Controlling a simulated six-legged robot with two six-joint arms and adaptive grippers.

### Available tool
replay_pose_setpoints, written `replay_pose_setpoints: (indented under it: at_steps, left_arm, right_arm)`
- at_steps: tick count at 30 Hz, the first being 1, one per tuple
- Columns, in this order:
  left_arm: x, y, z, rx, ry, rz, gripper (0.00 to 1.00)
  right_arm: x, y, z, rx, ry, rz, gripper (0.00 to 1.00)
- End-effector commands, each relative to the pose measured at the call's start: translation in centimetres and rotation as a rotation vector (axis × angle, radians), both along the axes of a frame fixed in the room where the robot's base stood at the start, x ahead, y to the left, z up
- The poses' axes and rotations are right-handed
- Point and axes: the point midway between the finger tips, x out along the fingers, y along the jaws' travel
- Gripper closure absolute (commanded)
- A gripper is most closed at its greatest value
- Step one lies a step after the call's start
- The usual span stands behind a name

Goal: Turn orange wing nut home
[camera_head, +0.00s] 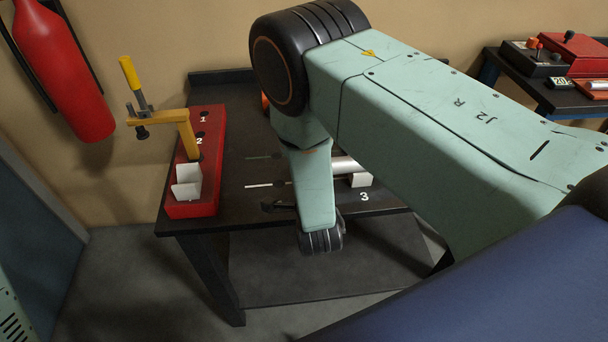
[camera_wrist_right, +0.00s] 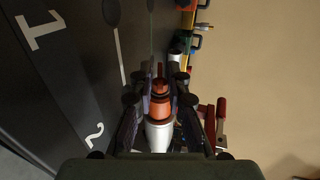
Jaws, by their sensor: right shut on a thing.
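In the right wrist view an orange wing nut (camera_wrist_right: 160,101) sits between the two dark fingers of my right gripper (camera_wrist_right: 160,92). The fingers are shut on it from both sides, and its wings are largely hidden by them. A pale, rounded part (camera_wrist_right: 159,134) lies in line with the orange piece, nearer the camera. In the head view a small orange edge (camera_head: 265,101) shows beside my right arm; I cannot tell whether it is the same nut. My right arm hides the right gripper there. My left gripper is not in view.
A red block (camera_head: 190,209) with a yellow-handled clamp (camera_head: 187,128) stands at the left of the dark table (camera_head: 240,205). A silver cylinder (camera_head: 347,165) lies behind my arm. A red extinguisher (camera_head: 62,70) hangs on the left wall. A second bench (camera_head: 545,95) stands at right.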

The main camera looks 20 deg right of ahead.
Motion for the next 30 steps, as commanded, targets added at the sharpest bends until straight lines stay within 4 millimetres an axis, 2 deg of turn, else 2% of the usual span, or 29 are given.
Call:
replay_pose_setpoints:
  at_steps: [17, 18, 25, 30]
  left_arm:
    - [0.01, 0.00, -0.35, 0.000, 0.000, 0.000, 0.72]
    - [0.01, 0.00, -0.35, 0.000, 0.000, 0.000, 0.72]
    - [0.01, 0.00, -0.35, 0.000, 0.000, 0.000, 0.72]
    - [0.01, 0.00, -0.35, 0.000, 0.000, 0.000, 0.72]
  right_arm:
    - [-0.01, 0.05, -0.04, -0.009, -0.031, 0.001, 1.00]
    - [0.00, 0.05, -0.04, -0.009, -0.031, 0.001, 0.81]
    - [0.01, 0.04, -0.02, -0.009, -0.031, 0.001, 0.62]
    - [0.00, 0.03, -0.02, -0.009, -0.031, 0.001, 0.62]
